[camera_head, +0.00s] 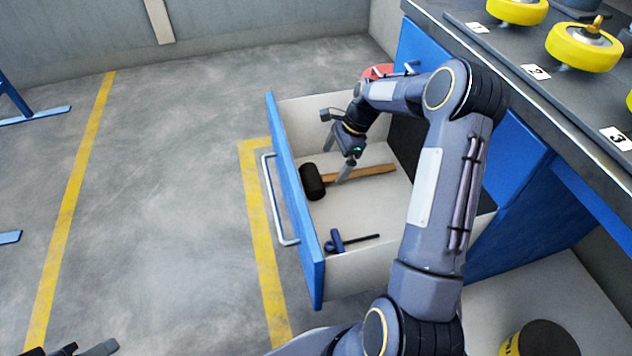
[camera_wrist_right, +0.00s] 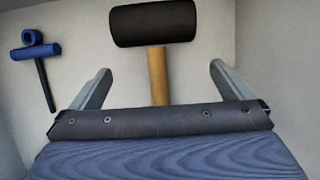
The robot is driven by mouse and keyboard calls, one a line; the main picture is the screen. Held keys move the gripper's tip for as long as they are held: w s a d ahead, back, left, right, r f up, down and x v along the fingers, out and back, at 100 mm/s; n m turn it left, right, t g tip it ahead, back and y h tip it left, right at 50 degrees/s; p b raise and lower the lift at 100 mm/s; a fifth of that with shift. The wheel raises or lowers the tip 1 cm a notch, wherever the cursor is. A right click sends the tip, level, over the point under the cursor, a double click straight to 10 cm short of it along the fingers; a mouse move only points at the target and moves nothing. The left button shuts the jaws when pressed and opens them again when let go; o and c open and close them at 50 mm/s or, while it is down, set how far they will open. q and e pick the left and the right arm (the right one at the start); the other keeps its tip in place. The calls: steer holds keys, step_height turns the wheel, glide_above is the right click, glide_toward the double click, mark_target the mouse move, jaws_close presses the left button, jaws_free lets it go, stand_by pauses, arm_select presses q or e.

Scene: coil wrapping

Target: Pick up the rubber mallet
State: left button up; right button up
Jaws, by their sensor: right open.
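The rubber mallet (camera_head: 313,182) lies in an open drawer, with a black head toward the drawer front and a wooden handle pointing right in the head view. In the right wrist view its black head (camera_wrist_right: 154,23) is at the top and its handle runs down between my fingers, partly hidden by the gripper body. My right gripper (camera_head: 338,172) is open, pointing down over the handle close to the head, with nothing held. In the wrist view its two fingers (camera_wrist_right: 158,90) stand apart on either side of the handle. My left gripper (camera_head: 88,350) shows only partly at the bottom left edge.
A workbench (camera_head: 510,65) with yellow wheels stands at the right.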

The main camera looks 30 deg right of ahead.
mark_target(326, 175)
steer(key=b+x, duration=0.2)
steer(key=x, duration=0.4)
steer(key=shift+s+a+b, duration=0.15)
steer(key=shift+a+b, duration=0.1)
steer(key=shift+b, duration=0.15)
steer(key=shift+c, duration=0.4)
jaws_close()
steer(key=shift+r, duration=0.1)
